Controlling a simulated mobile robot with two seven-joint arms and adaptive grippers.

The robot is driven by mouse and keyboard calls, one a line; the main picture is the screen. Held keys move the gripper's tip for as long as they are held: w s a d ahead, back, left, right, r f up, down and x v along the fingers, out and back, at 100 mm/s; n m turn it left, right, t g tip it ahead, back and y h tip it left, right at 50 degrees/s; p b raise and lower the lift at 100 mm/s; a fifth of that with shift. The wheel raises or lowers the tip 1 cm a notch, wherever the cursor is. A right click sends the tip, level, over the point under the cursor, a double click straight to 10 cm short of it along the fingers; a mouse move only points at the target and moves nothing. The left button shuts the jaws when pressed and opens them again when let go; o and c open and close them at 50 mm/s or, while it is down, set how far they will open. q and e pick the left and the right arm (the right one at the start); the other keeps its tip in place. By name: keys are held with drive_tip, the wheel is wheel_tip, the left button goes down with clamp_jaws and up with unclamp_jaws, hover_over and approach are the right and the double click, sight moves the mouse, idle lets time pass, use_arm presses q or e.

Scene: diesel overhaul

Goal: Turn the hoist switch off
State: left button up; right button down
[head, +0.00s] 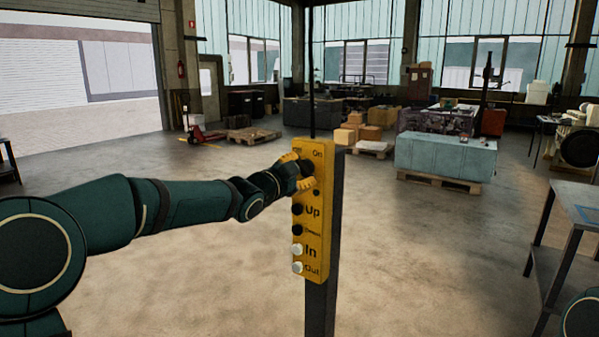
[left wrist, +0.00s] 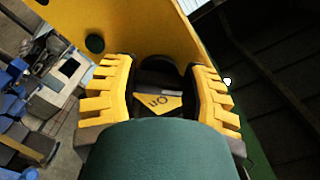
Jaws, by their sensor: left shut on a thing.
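The yellow hoist control box (head: 316,225) stands upright on a dark post, with the hoist switch near its top. My left gripper (head: 303,171), with yellow fingers, reaches the switch from the left and is shut on it. In the left wrist view, the two fingers of my left gripper (left wrist: 160,72) sit on either side of the dark switch (left wrist: 160,68). My right gripper is not in view.
Below the switch are dark and white buttons marked Up, In and Out (head: 298,250). The dark post (head: 321,310) supports the box. A metal table (head: 580,205) stands at the right. A blue-grey block (head: 445,155) sits on a pallet behind. The floor around is largely clear.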

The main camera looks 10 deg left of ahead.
use_arm(q)
drive_tip(key=o, duration=1.2)
drive_tip(key=v, duration=1.2)
drive_tip(key=shift+f, duration=0.1)
drive_tip(key=s+d+f+n+g+y, duration=0.1)
drive_tip(key=d+f+n+g, duration=0.15)
drive_tip(key=f, duration=0.75)
drive_tip(key=s+d+f+n+g, duration=0.1)
drive_tip(key=f+n+g, duration=0.15)
drive_tip(key=f, duration=0.75)
drive_tip(key=s+d+f+n+g+y, duration=0.1)
drive_tip(key=d+f+n, duration=0.15)
drive_tip(key=f, duration=0.85)
drive_tip(key=s+d+f+n+g, duration=0.1)
drive_tip(key=s+f+n+g, duration=0.3)
drive_tip(key=s+f, duration=0.7)
drive_tip(key=s+d+f+n+g+y, duration=0.1)
drive_tip(key=s+d+f+n+g, duration=0.1)
drive_tip(key=s+f, duration=0.9)
drive_tip(key=s+n+g, duration=0.1)
drive_tip(key=g, duration=0.1)
drive_tip(key=shift+d+f+n+g, duration=0.25)
drive_tip(key=shift+d+n+g, duration=0.05)
drive_tip(key=shift+n+g, duration=0.1)
